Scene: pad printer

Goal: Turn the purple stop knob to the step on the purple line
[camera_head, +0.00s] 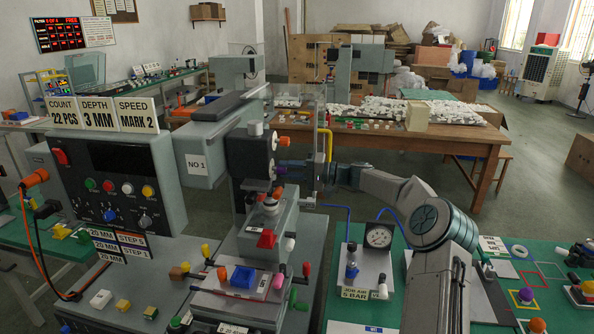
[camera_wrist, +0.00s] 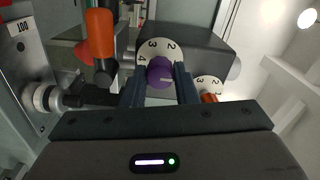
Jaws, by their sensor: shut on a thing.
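The purple stop knob (camera_wrist: 160,70) sits on a white numbered dial (camera_wrist: 152,48) in the wrist view. The numbers 2, 3 and 4 show on the dial; the rest is hidden by the knob and my fingers. A pale mark shows on the knob's face. My gripper (camera_wrist: 160,88) is shut on the knob, one finger on each side. In the head view my gripper (camera_head: 305,170) reaches the printer head from the right, and the knob is mostly hidden. Step cards (camera_head: 119,245) hang on the control box; STEP 5 and STEP 1 are readable, but their line colours are unclear.
An orange knob (camera_wrist: 209,98) with its own numbered dial sits just right of my gripper in the wrist view. An orange-handled part (camera_wrist: 100,35) stands close on the left. In the head view a pressure gauge (camera_head: 379,236) stands below my arm.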

